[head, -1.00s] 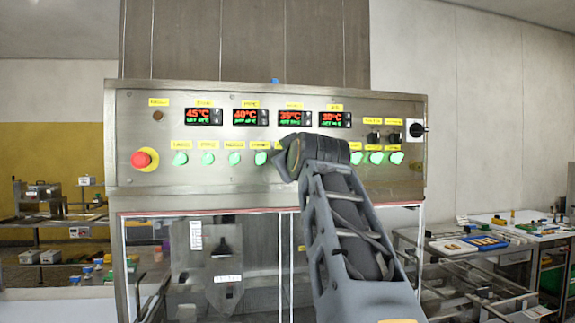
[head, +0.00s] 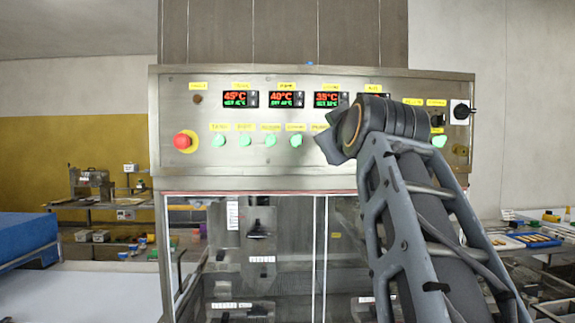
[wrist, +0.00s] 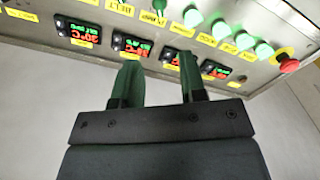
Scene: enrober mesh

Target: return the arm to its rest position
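My arm (head: 415,215) rises from the lower right of the head view, bent at a joint in front of the control panel (head: 335,85). My gripper is mostly hidden behind that joint in the head view. In the wrist view my gripper (wrist: 158,68) shows two green-lit fingers standing apart with nothing between them. The gripper is open and empty. The panel appears upside down beyond the fingertips, and I cannot tell how far off it is.
The panel carries a red stop button (head: 183,141), green buttons (head: 271,140) and temperature displays (head: 240,99). Glazed doors (head: 262,260) are below it. A blue-topped object (head: 28,238) is at left, and a cluttered bench (head: 535,238) at right.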

